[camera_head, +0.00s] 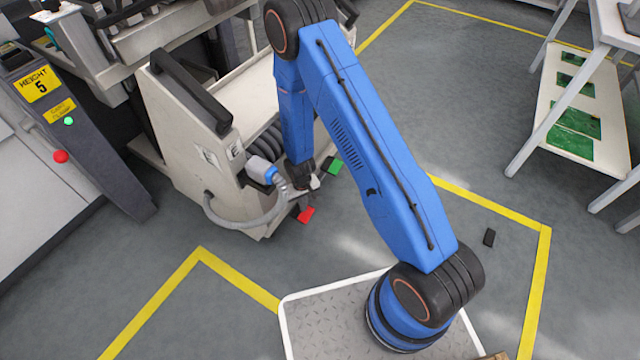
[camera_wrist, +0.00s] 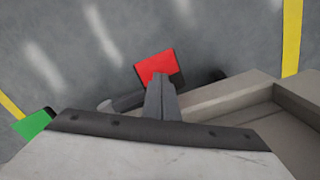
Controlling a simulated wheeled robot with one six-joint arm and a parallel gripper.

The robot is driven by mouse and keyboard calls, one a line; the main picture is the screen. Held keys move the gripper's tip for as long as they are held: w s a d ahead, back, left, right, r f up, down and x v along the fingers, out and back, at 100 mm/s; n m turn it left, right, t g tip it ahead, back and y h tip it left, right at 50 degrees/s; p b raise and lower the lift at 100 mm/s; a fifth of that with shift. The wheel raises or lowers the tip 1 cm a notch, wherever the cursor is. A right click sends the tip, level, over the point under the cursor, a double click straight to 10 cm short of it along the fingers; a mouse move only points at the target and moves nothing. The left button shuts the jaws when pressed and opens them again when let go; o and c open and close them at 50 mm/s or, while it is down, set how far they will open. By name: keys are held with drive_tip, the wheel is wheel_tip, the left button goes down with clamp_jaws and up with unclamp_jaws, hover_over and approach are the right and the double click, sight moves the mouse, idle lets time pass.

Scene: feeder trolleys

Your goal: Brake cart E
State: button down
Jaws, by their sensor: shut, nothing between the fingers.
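In the wrist view the red pedal (camera_wrist: 156,66) is just beyond my fingertips, and the green pedal (camera_wrist: 34,123) is at the left edge. My gripper (camera_head: 312,187) is low beside the cart, above the red pedal. Its fingers (camera_wrist: 161,88) are shut and empty, overlapping the red pedal's edge in the wrist view; I cannot tell whether they touch.
A grey hose (camera_head: 240,221) loops from the cart's side near my gripper. A machine post (camera_head: 75,130) marked "HEIGHT 5" stands at the left. A white rack (camera_head: 548,110) with green boards is at the right.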

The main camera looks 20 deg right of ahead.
wheel_tip(320, 180, up, 10)
drive_tip(key=shift+f, duration=0.2)
idle(0.8)
drive_tip(key=s+d+r+t, duration=0.1)
drive_tip(key=s+d+r, duration=0.15)
drive_tip(key=r, duration=0.85)
drive_tip(key=s+d+r+m+t, duration=0.1)
drive_tip(key=d+r, duration=0.3)
drive_tip(key=r, duration=0.7)
drive_tip(key=s+d+r, duration=0.2)
drive_tip(key=d+r, duration=0.1)
drive_tip(key=r, duration=0.9)
drive_tip(key=s+d+r+t, duration=0.1)
drive_tip(key=s+d+r, duration=0.2)
drive_tip(key=s+r, duration=0.4)
drive_tip(key=s+d+r+m+t, duration=0.1)
drive_tip(key=s+d+r, duration=0.3)
drive_tip(key=s, duration=1.2)
wheel_tip(320, 180, up, 4)
drive_tip(key=shift+s+d+r+m+t, duration=0.2)
drive_tip(key=shift+d+m+t, duration=0.1)
drive_tip(key=shift+t, duration=0.1)
